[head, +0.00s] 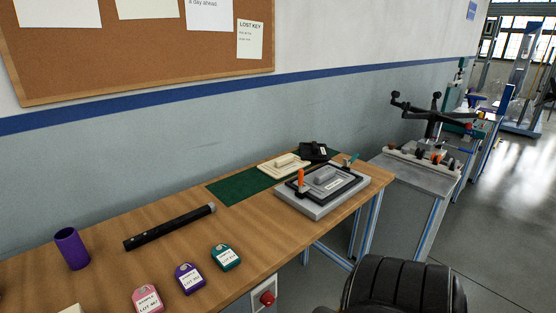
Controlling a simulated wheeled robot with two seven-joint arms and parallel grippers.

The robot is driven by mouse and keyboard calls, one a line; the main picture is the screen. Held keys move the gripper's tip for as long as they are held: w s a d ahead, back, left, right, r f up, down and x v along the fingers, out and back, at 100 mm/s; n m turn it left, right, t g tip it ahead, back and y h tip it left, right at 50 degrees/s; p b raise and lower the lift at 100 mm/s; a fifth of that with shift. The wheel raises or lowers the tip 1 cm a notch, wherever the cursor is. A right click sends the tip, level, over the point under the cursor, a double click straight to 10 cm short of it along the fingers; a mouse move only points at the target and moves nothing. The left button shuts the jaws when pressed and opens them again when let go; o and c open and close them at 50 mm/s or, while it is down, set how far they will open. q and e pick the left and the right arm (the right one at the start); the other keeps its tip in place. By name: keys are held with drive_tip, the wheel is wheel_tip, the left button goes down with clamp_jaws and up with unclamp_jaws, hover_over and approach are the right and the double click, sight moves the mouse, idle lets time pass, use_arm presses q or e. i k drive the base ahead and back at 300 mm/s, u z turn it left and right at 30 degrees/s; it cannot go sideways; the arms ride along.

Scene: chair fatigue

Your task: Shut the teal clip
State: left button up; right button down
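A small teal clip (351,159) sits at the far right corner of a grey fixture (312,207). It looks like a short lever sticking up at a slant, but it is too small to tell exactly how it stands. A black frame (289,193) with a grey block (325,175) lies on the fixture between the two clips. Neither of my grippers is in the head view.
The fixture stands at the right end of a wooden bench (240,215). A green mat (232,190), a cream block (284,165), a black object (317,152), a black tube (170,227), a purple cup (72,248) and several coloured tags (190,278) lie there. A black chair (405,285) stands in front.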

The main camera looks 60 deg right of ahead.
sight(354, 158)
drive_tip(key=u, duration=0.4)
drive_tip(key=k, duration=0.85)
drive_tip(key=z, duration=1.5)
drive_tip(key=i, duration=0.2)
